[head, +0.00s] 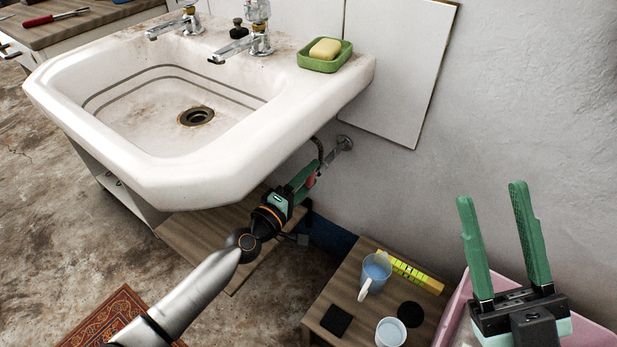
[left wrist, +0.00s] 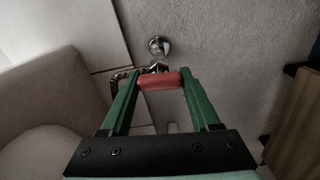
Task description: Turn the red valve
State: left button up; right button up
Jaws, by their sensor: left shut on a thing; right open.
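The red valve (left wrist: 160,81) is a red handle on a chrome fitting (left wrist: 158,47) at the wall, below the right side of the sink. My left gripper (left wrist: 158,90) is shut on the red valve, with one green finger at each end of the handle. My right gripper (head: 494,195) is open and empty at the right, above a pink basin.
The white sink (head: 300,112) overhangs my left gripper. A small wooden table (head: 340,290) below holds a blue mug (head: 375,272), a white cup (head: 390,332), dark coasters and a yellow level (head: 415,274). The pink basin (head: 455,312) stands at the right.

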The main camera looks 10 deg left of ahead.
pick_arm(q)
jog(key=o, duration=1.4)
jog(key=shift+c, duration=0.2)
jog(key=v, duration=1.2)
jog(key=shift+s, duration=0.25)
jog(key=shift+a, duration=0.1)
